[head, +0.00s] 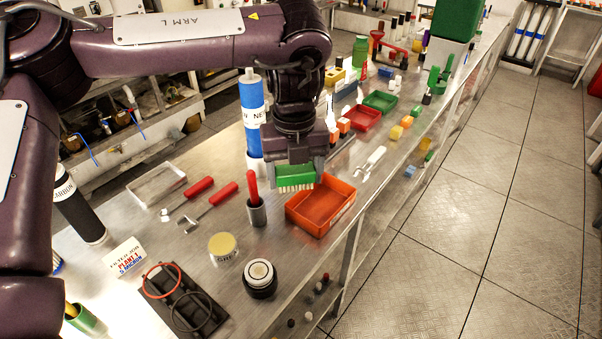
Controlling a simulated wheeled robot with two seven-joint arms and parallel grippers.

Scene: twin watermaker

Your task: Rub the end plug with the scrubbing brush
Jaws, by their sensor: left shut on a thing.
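My left gripper (297,178) is shut on the green scrubbing brush (296,176), with its pale bristles facing down. It holds the brush above the bench beside the back left part of the orange tray. A round black piece with a white top, which looks like the end plug (260,275), stands upright on the bench, nearer the front. The brush and this plug are well apart. My right gripper is not in view.
The orange tray (338,207) lies on the metal bench near its right edge. A grey cup (257,213) with a red-handled tool, a yellow-lidded jar (222,246) and a black holder with rings (187,302) stand around the plug. Two red-handled tools lie further left.

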